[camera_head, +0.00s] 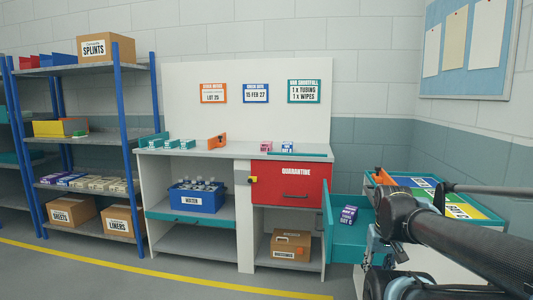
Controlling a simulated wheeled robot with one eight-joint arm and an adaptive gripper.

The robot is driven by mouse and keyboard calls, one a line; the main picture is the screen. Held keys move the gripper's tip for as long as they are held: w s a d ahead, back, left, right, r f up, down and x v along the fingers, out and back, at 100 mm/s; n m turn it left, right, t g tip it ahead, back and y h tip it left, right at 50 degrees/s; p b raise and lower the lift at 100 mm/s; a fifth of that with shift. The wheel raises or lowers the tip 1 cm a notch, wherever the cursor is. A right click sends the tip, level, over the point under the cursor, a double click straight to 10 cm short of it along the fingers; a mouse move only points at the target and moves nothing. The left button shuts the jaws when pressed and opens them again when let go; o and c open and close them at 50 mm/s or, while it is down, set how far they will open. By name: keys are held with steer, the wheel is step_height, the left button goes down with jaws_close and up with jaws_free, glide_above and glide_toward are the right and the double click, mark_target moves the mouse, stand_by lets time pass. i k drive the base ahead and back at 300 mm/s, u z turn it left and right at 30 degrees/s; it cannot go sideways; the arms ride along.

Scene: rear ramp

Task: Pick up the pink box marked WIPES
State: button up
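A small pink box (265,147) stands on the white counter (228,153), near the back and above the red QUARANTINE front. Its lettering is too small to read. Nothing touches the pink box. My dark arm (455,235) reaches in from the right and bends down at the lower right, well away from the counter box. I cannot make out the fingers of my gripper in this view.
An open teal drawer (349,240) holding a purple box (347,215) juts out right of the counter, beside a unit with coloured trays (445,193). Blue-posted shelves (88,137) stand left. An orange holder (217,141) is on the counter. Grey floor in front is clear.

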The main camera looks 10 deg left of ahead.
mark_target(265, 145)
steer(key=k, duration=0.7)
steer(key=u, duration=0.5)
steer(key=i, duration=0.6)
steer(key=u, duration=0.9)
steer(key=i, duration=2.15)
steer(key=z, duration=1.1)
steer(key=i, duration=0.4)
steer(key=z, duration=0.3)
